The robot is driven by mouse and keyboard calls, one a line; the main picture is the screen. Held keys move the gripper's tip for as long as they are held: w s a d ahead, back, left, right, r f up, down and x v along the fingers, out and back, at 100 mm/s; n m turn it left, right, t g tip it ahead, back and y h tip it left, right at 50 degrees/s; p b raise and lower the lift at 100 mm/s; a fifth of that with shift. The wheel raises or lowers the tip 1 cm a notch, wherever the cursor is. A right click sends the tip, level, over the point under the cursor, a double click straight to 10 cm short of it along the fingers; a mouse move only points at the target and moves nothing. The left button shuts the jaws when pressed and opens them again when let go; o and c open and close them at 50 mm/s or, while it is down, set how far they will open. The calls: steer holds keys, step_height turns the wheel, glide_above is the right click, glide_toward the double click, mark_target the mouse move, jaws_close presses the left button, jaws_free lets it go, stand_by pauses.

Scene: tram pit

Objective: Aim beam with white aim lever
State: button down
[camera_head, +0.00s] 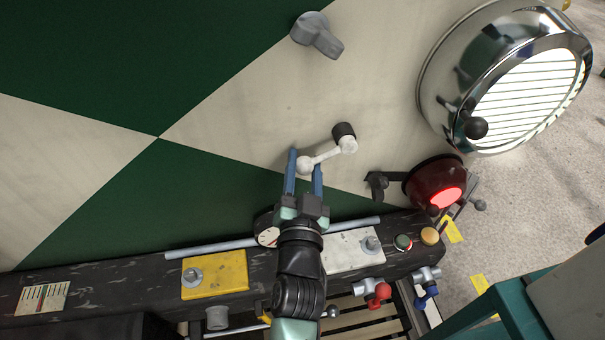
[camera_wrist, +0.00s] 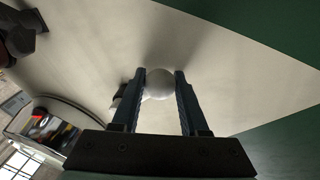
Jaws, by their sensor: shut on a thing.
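The white aim lever (camera_head: 325,156) is mounted on the green and cream wall by a dark round pivot (camera_head: 343,131). Its arm slopes down to the left and ends in a white ball knob. My gripper (camera_head: 305,165) is shut on that knob, with one blue finger on each side. In the wrist view the white knob (camera_wrist: 158,84) sits between the fingertips of my gripper (camera_wrist: 160,82). The large chrome headlamp (camera_head: 505,75) with bright slats is at the upper right. A smaller red lamp (camera_head: 435,183) glows below it on a dark bracket.
A grey knob lever (camera_head: 317,35) is on the wall above. Below my gripper runs a dark beam (camera_head: 130,275) with a yellow plate (camera_head: 215,275), a round gauge (camera_head: 267,235), buttons and red and blue valves (camera_head: 374,291). A teal frame (camera_head: 515,305) stands at the lower right.

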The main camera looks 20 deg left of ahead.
stand_by(0.4)
steer(key=shift+c, duration=2.2)
jaws_free()
steer(key=b+v, duration=0.1)
steer(key=v, duration=1.2)
steer(key=shift+w, duration=0.1)
